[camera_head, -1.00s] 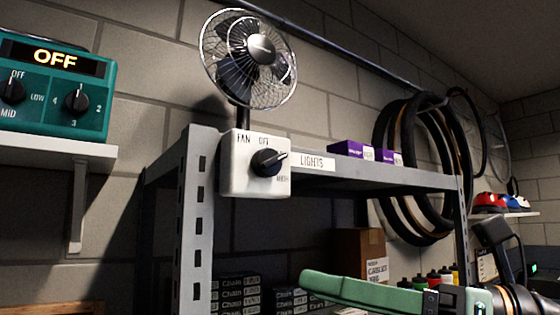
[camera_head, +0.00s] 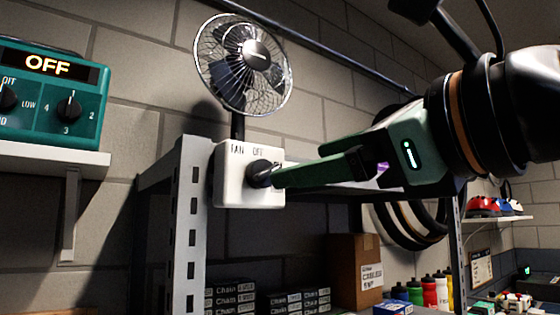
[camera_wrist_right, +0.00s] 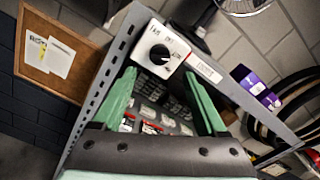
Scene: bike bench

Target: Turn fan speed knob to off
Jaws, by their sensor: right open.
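The white fan box (camera_head: 232,190) is mounted at the front corner of the grey shelf, with FAN and OFF printed on it. Its black fan speed knob (camera_head: 260,174) is partly hidden behind my right gripper (camera_head: 282,178) in the head view. In the right wrist view the knob (camera_wrist_right: 159,55) shows on the white box (camera_wrist_right: 150,38), ahead of the open fingers. The right gripper (camera_wrist_right: 163,102) is open with nothing between its fingers. I cannot tell whether a fingertip touches the knob. The fan (camera_head: 243,64) stands above the box. My left gripper is not in view.
The grey metal shelf (camera_head: 188,225) carries the box on its upright. A teal control unit (camera_head: 48,100) reading OFF sits on a wall shelf at left. A cardboard box (camera_head: 352,270), bottles and chain boxes (camera_head: 232,300) stand lower down.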

